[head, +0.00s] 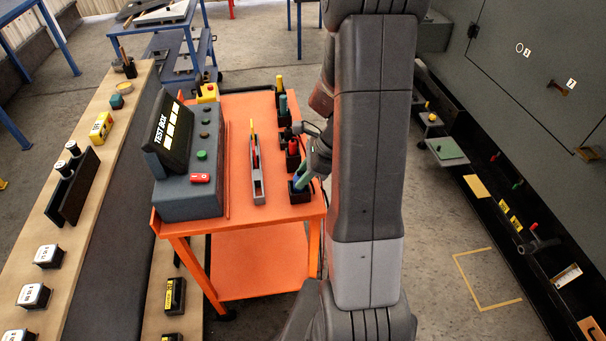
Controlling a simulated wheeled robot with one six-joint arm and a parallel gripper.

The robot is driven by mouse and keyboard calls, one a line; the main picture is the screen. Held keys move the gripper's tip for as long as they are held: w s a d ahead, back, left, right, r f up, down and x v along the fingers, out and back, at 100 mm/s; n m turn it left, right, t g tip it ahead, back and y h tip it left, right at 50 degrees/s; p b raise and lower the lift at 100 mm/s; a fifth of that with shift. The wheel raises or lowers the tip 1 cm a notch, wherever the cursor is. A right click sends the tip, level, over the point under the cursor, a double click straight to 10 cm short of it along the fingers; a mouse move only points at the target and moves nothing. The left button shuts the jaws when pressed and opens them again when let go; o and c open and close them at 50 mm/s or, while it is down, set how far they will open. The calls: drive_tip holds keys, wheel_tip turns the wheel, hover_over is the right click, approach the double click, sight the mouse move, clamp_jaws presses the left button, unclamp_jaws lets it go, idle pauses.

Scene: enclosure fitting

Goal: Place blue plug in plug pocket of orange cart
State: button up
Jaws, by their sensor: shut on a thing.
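The orange cart (243,192) stands left of my arm, its top facing up. Along its right edge is a row of black pockets, the nearest being a black pocket (301,196) at the front right corner. My gripper (303,177) is at this pocket, pointing down and shut on the blue plug (297,182). Only a small blue part shows beside the fingers. The plug is at the pocket's mouth; I cannot tell how deep it sits. My arm hides the area to the right.
A grey test box (188,190) fills the cart's left side. A grey holder (258,184) with red and yellow parts lies mid-cart. Red (292,147) and teal (283,103) items stand in pockets behind. A wooden bench (88,175) is left; dark cabinets (520,70) are right.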

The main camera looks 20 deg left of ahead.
drive_tip(key=shift+r, duration=0.1)
drive_tip(key=o, duration=1)
drive_tip(key=v, duration=1.2)
